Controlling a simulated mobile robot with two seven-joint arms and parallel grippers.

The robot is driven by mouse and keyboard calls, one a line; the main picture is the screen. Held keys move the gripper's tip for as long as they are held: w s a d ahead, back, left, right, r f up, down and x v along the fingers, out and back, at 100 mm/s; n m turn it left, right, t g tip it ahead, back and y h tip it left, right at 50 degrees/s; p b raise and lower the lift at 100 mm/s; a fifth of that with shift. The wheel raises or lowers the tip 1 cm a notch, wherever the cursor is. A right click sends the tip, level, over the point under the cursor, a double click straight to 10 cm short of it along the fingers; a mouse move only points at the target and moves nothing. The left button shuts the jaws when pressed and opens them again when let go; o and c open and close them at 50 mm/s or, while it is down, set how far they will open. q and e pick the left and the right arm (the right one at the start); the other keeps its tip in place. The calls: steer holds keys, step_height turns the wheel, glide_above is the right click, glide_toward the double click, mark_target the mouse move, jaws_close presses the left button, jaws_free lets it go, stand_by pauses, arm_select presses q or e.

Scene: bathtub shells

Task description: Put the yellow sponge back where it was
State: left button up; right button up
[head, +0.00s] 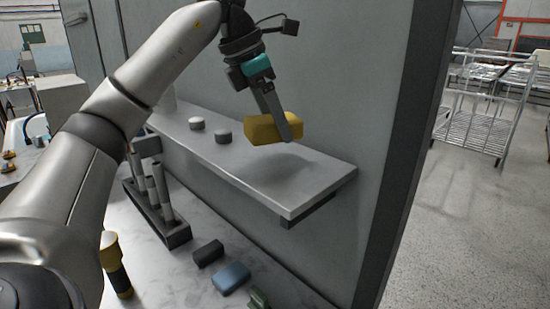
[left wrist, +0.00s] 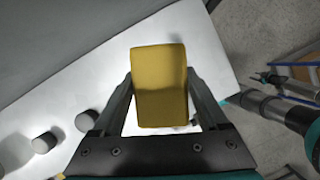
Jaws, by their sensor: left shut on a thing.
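The yellow sponge (head: 262,130) is a rounded yellow block held above the right part of a grey wall shelf (head: 320,175) in the head view. A shadow lies on the shelf below it, so it appears apart from the surface. My left gripper (head: 284,127) is shut on the sponge. In the left wrist view the sponge (left wrist: 159,86) sits between the two fingers, over the pale shelf (left wrist: 60,95). My right gripper is not in the head view; a dark arm part shows at the right of the left wrist view.
A white round piece (head: 196,123) and a dark-topped one (head: 223,136) stand on the shelf, left of the sponge. Below are a dark holder with upright tubes (head: 178,236), a dark block (head: 208,253), a blue block (head: 231,278) and a yellow-topped cylinder (head: 115,265). The shelf's right end is bare.

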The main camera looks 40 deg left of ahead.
mark_target(264, 119)
arm_select(q)
steer(key=shift+f+b, duration=0.5)
steer(key=shift+f, duration=2.05)
steer(key=o, duration=1.2)
steer(key=shift+f, duration=0.1)
steer(key=p+v, duration=0.2)
steer(key=v, duration=0.9)
steer(key=shift+w+p, duration=0.1)
steer(key=shift+p, duration=0.3)
steer(key=shift+s+a+r+p, duration=0.1)
steer(key=shift+s+r+p, duration=0.25)
steer(key=shift+r, duration=0.25)
steer(key=shift+f, duration=0.1)
